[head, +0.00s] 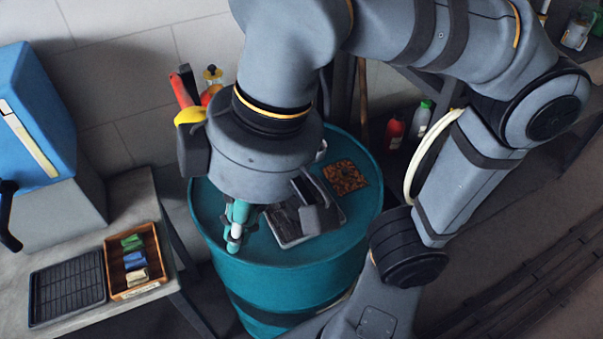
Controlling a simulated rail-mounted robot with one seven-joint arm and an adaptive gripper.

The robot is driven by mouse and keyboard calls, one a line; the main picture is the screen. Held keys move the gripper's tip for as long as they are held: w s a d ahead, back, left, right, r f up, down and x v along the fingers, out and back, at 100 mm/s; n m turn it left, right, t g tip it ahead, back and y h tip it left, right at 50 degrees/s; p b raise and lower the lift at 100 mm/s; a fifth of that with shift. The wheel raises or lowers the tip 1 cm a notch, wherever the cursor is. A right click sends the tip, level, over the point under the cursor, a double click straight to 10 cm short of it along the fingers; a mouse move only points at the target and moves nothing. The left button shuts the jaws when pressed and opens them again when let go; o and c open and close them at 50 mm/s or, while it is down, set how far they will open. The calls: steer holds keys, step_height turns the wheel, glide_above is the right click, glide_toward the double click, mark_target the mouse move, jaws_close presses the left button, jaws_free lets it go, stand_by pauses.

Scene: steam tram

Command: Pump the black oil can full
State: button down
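A teal drum (290,290) stands in the middle of the head view. A teal fitting with a pale end (237,222), which looks like part of a pump, rises at the left of its top. A drip tray with a dark grid (285,232) lies beside it on the lid. My gripper (316,208) is over the tray, mostly hidden beneath my wrist; only dark grey finger parts show, and whether they are open or shut is unclear. I cannot make out the black oil can; my wrist covers much of the lid. A red handle (181,90) shows behind my wrist.
An orange-brown grating-like patch (345,177) lies on the lid's right. At left, a bench (150,205) holds a blue machine (40,110), a black ribbed tray (68,288) and a wooden box (115,285) with coloured packets. Bottles (395,130) stand behind at right.

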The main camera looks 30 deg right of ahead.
step_height(320, 180, up, 8)
steer(key=p, duration=0.7)
steer(key=shift+r, duration=0.15)
stand_by(0.4)
step_height(320, 180, up, 6)
steer(key=p, duration=0.5)
steer(key=shift+p, duration=0.35)
step_height(320, 180, down, 11)
steer(key=b, duration=1)
steer(key=shift+r, duration=0.2)
steer(key=shift+r, duration=0.1)
